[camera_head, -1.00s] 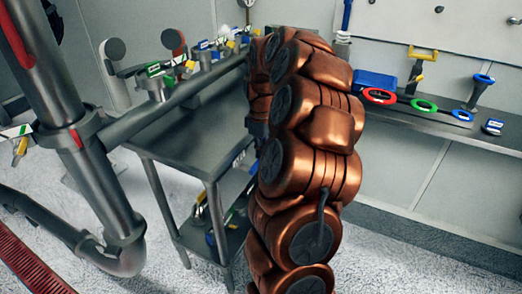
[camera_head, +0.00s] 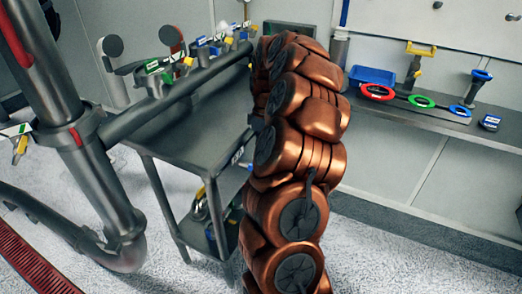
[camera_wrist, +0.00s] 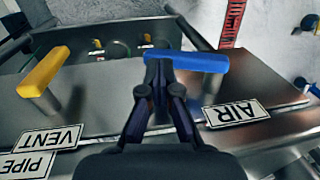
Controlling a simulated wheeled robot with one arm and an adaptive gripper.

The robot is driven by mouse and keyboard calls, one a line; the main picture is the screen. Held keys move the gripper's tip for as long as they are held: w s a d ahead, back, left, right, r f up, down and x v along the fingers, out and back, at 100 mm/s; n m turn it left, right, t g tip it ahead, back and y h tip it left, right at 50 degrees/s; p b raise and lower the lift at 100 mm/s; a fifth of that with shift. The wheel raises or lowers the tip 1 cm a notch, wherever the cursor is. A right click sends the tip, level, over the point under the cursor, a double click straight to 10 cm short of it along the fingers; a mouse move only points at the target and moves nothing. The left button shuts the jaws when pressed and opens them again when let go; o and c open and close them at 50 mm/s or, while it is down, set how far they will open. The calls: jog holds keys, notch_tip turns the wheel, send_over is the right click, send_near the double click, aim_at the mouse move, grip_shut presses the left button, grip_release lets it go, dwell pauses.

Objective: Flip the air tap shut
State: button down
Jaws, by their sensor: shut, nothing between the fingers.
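The air tap's blue handle (camera_wrist: 205,61) lies crosswise at the centre of the wrist view, beside the label AIR (camera_wrist: 236,112). My gripper (camera_wrist: 158,60) is shut and empty. Its fingertips overlap the left part of the blue handle in the picture; I cannot tell whether they touch it. Part of the handle shows left of the fingertips. In the head view my gripper is hidden behind my arm, and I cannot make out the air tap.
A yellow handle (camera_wrist: 43,72) stands at the left of the wrist view, near the labels VENT (camera_wrist: 50,138) and PIPE (camera_wrist: 24,166). In the head view a thick grey pipe (camera_head: 150,117) crosses above a metal cart (camera_head: 200,137). A wall shelf (camera_head: 430,112) with coloured rings is at right.

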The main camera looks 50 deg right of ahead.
jog(key=r, duration=0.1)
jog(key=d+r+p, duration=0.1)
jog(key=r, duration=0.1)
jog(key=shift+w+d, duration=0.1)
jog(key=shift+w, duration=0.1)
jog(key=w+d+r, duration=0.1)
jog(key=d+r, duration=0.2)
jog(key=r, duration=0.6)
jog(key=shift+d, duration=0.4)
jog(key=s+t+b, duration=0.1)
jog(key=s+a+t+b, duration=0.1)
jog(key=s+t+y+b, duration=0.1)
jog(key=s, duration=0.1)
jog(key=shift+a+r, duration=0.25)
jog(key=shift+r, duration=0.05)
jog(key=shift+s, duration=0.1)
jog(key=shift+f, duration=0.1)
dwell(0.5)
